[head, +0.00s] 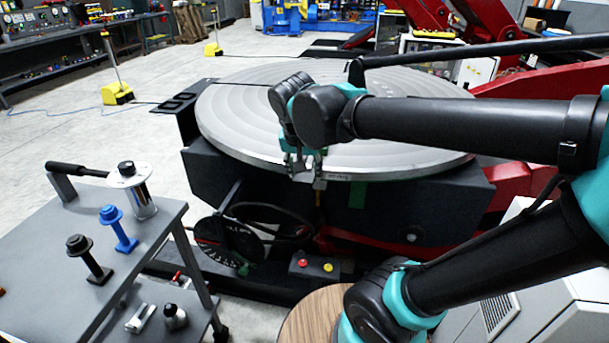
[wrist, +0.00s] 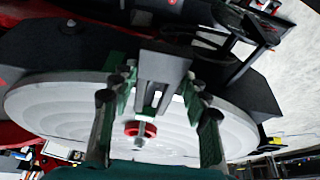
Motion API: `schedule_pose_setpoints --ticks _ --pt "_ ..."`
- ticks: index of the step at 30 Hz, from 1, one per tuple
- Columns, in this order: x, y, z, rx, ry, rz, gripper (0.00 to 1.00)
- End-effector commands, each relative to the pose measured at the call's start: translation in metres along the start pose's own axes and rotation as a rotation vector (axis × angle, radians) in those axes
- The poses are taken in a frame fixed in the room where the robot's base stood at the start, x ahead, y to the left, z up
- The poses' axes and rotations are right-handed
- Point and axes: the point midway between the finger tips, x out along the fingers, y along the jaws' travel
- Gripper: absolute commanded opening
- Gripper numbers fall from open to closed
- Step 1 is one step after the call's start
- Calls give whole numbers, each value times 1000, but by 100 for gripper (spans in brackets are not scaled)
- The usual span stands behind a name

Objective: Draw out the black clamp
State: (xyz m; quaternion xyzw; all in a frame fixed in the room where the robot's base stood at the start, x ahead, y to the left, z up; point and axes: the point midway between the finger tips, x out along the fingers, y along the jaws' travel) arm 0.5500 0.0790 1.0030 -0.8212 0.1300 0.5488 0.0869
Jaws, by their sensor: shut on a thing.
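My gripper (head: 305,168) is at the near rim of the big round grey turntable (head: 245,110), fingers pointing down. In the wrist view the two fingers (wrist: 160,88) stand on either side of a grey slotted, fork-shaped piece (wrist: 163,60) at the rim, and are shut on it. It looks grey rather than black, so I cannot tell for sure that it is the black clamp. A small grey part (head: 320,182) shows just below the fingers in the head view. A red ring (wrist: 140,128) shows between the fingers in the wrist view.
A grey cart (head: 40,225) at left carries a black bolt-like piece (head: 90,262), a blue one (head: 119,230) and a silver flanged one (head: 135,185). A dial (head: 228,243) and a button box (head: 314,266) sit below the turntable. The turntable's top is mostly clear.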

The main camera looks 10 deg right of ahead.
Motion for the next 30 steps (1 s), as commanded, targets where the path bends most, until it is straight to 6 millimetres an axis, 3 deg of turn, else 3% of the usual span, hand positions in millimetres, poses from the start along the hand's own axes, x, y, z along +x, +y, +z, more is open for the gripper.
schedule_pose_setpoints --ticks 18,30 --pt "-47 0 -20 0 1 0 0" --pt "-50 0 -21 0 0 0 0"
